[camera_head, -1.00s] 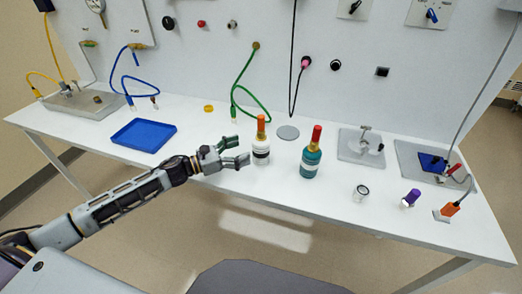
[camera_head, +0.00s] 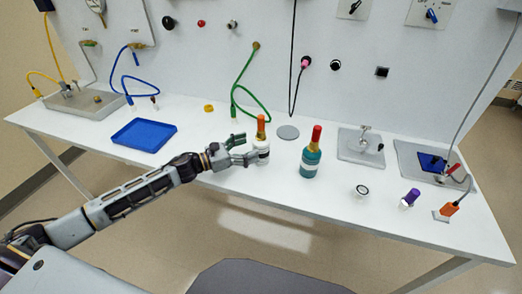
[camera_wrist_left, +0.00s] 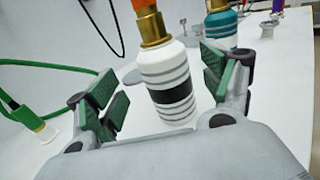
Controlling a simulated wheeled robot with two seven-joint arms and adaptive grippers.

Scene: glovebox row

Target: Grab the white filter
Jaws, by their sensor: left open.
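The white filter (camera_head: 263,150) is a bottle-shaped body with grey and black bands, a gold neck and an orange top. It stands upright on the white bench. My left gripper (camera_head: 248,148) is open at its left side, fingers pointing at it. In the left wrist view the white filter (camera_wrist_left: 170,85) shows between the two green-padded fingers of the left gripper (camera_wrist_left: 158,85), with a gap to each pad. Its orange top is cut off there. My right gripper is not in view.
A teal bottle (camera_head: 311,158) with a red top stands close to the right of the filter. A grey disc (camera_head: 288,132) lies behind. A green hose (camera_head: 238,90) hangs behind the gripper. A blue tray (camera_head: 144,135) lies to the left. The bench's front edge is near.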

